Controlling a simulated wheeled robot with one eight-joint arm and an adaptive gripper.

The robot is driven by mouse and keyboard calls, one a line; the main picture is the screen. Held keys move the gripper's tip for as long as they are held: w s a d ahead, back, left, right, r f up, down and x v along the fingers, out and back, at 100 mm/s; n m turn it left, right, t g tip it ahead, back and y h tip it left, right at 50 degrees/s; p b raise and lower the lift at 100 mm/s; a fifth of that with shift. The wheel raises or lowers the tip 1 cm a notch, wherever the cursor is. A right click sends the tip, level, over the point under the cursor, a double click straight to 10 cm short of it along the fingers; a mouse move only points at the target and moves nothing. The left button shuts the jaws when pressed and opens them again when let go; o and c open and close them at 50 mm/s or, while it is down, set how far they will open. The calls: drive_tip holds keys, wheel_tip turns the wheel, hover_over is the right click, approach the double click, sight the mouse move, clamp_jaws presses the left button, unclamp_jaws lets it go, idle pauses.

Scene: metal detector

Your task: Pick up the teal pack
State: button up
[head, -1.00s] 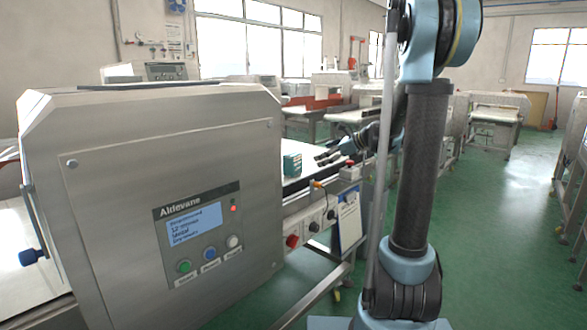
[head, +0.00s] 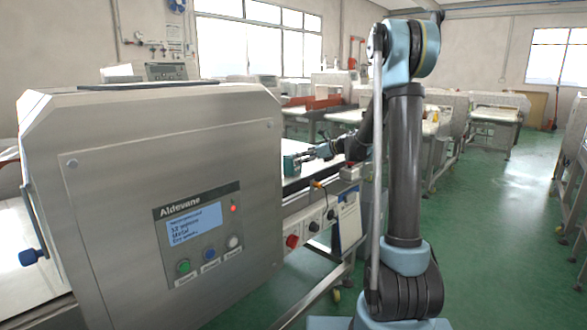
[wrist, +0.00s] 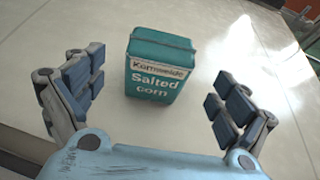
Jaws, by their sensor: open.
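The teal pack (wrist: 158,66) stands on the pale belt (wrist: 230,40) in the wrist view, with a white label reading "Kornweide Salted corn". In the head view the teal pack (head: 290,164) shows beside the metal detector's right side, partly hidden by it. My gripper (wrist: 155,95) is open, with one finger to the left of the pack and one to the right. Both fingers are apart from the pack, which stands a little ahead, between their lines. In the head view my gripper (head: 312,154) is just right of the pack, low over the belt.
The steel metal detector (head: 150,190) with a screen and buttons fills the left foreground. Switches and a red knob (head: 292,241) line the conveyor's side. More machines stand behind. The green floor (head: 490,240) at right is open.

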sight(292, 159)
drive_tip(key=shift+x, duration=3.4)
drive_tip(key=shift+s, duration=0.1)
drive_tip(key=c, duration=1.4)
